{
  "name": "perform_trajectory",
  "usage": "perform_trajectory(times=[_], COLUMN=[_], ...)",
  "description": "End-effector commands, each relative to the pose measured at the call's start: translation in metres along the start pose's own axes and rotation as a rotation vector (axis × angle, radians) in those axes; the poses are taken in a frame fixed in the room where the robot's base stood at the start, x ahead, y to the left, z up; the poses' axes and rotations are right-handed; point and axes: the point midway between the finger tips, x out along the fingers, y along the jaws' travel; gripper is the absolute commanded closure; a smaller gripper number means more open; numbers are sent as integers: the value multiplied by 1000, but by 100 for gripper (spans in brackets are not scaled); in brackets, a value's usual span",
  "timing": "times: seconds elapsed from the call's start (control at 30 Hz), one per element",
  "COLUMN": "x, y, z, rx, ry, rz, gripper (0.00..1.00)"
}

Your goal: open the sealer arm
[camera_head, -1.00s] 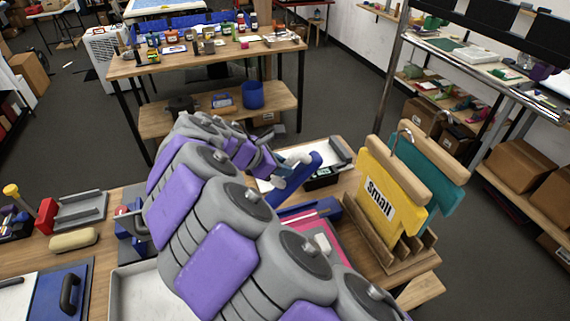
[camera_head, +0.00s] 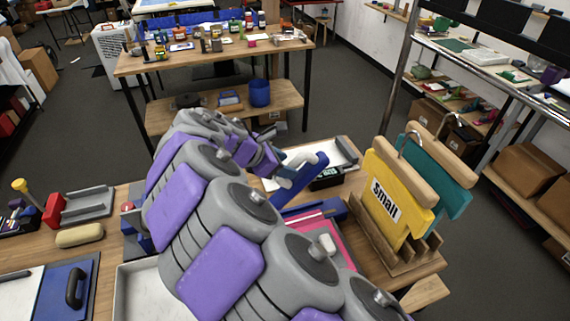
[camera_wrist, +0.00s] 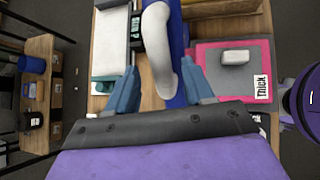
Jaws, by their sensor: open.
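The sealer arm (camera_head: 303,186) is a blue bar that slopes up and away, just past my gripper in the head view. In the wrist view the blue bar (camera_wrist: 178,50) runs up the middle, with a curved white handle (camera_wrist: 157,45) along its left side. My gripper (camera_wrist: 159,80) is open, with one blue-grey finger on each side of the handle's lower end. Whether a finger touches the handle or bar I cannot tell. My own arm and the gripper's dark palm edge hide the sealer's lower part.
A pink and grey pad marked "Thick" (camera_wrist: 262,60) lies right of the sealer in the wrist view. A rack with a yellow "Small" board (camera_head: 392,197) and a teal board (camera_head: 446,187) stands right. A white tray (camera_head: 135,290) lies at front.

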Motion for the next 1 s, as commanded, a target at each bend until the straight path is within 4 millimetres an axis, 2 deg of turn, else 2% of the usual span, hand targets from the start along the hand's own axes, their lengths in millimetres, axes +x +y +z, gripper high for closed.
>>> perform_trajectory(times=[0.4, 0.6, 0.8, 1.0], x=[-95, -133, -152, -156], y=[4, 3, 3, 2], z=[-3, -3, -3, -3], rx=[-2, -2, -2, -1], ry=[1, 1, 0, -1], rz=[7, 5, 3, -1], gripper=[48, 48, 48, 48])
